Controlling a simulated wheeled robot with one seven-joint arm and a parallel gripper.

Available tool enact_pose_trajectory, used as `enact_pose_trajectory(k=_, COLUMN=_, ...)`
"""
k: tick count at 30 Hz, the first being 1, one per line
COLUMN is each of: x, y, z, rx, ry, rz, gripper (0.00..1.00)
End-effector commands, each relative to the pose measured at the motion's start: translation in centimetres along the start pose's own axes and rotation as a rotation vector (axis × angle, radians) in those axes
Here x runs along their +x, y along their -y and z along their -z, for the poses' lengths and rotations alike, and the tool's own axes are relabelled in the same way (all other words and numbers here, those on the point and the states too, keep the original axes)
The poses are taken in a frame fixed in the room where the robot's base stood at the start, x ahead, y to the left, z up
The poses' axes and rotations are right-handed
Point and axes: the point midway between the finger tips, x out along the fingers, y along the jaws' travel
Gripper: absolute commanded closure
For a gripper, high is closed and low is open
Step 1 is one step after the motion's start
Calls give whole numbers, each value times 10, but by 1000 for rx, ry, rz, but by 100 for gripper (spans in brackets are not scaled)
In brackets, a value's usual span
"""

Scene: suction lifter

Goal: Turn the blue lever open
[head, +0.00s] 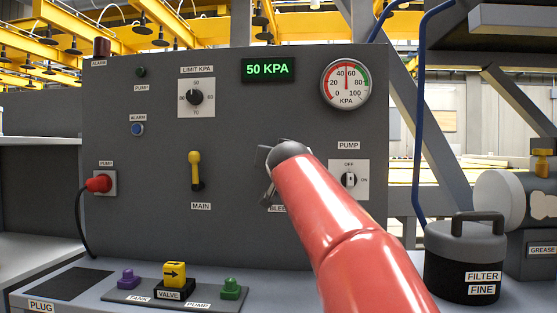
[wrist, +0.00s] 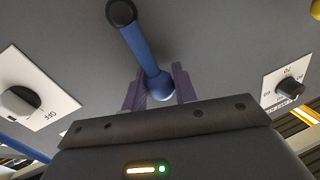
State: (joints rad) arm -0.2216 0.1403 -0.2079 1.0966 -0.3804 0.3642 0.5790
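The blue lever (wrist: 143,52) shows in the wrist view, running from a dark round pivot at the top down to a rounded blue end. My gripper (wrist: 160,88) has one purple-grey finger on each side of that end. I cannot tell whether the fingers press on it or stand slightly apart from it. In the head view my gripper (head: 268,172) is at the grey panel (head: 240,120), right of the yellow MAIN lever (head: 195,170). My red arm hides the blue lever there and covers part of the label below.
A PUMP knob (head: 349,180) is just right of my gripper. A LIMIT KPA dial (head: 195,97), a gauge (head: 346,84) and a display (head: 268,69) reading 50 KPA are above. Purple, yellow and green pieces stand on the bench below. A filter canister (head: 462,258) is at right.

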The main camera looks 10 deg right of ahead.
Motion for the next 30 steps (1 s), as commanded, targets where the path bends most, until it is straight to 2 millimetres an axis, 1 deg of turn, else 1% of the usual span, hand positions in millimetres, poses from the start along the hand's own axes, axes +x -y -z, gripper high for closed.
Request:
enact_pose_trajectory(k=1, x=0, y=0, z=0, rx=0, ry=0, rz=0, gripper=91)
enact_pose_trajectory(k=3, x=0, y=0, z=0, rx=0, ry=1, rz=0, gripper=100)
enact_pose_trajectory(k=11, x=0, y=0, z=0, rx=-5, ry=2, rz=0, gripper=100)
enact_pose_trajectory(k=17, x=1, y=5, z=-1, rx=-56, ry=13, rz=-2, gripper=100)
enact_pose_trajectory(k=23, x=3, y=14, z=-3, rx=-181, ry=38, rz=-6, gripper=100)
enact_pose_trajectory(k=30, x=6, y=28, z=-10, rx=-396, ry=79, rz=-14, gripper=100)
